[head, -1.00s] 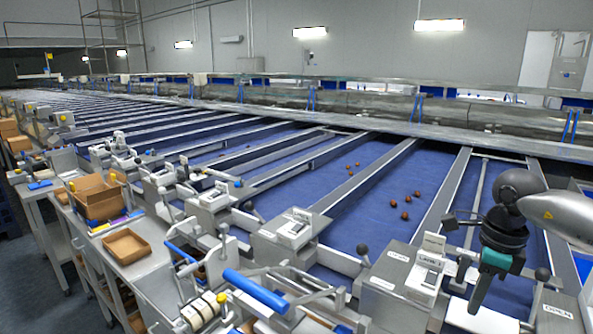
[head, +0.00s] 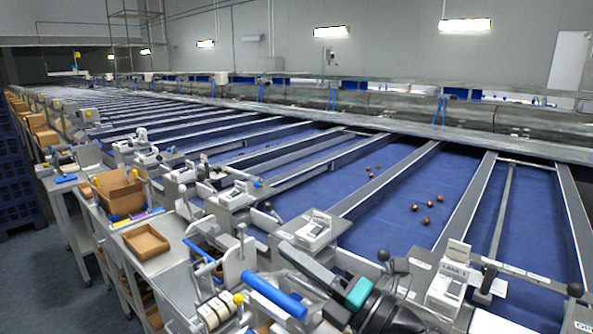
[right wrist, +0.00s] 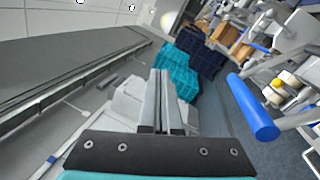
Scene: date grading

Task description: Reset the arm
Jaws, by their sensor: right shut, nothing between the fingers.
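My right gripper (head: 287,250) is low in the middle of the head view, over the metal fittings at the near ends of the lanes. Its dark fingers point up and to the left, and a teal band shows behind them. In the right wrist view its two fingers (right wrist: 160,78) lie side by side, shut, with nothing between them. My left gripper is in neither view.
Several brown dates (head: 428,203) lie on the blue belts (head: 400,215). A blue roller bar (head: 273,297) is close left of my right gripper. A cardboard tray (head: 146,240) and box (head: 118,194) stand on the left carts. Teal crates (right wrist: 175,72) show in the wrist view.

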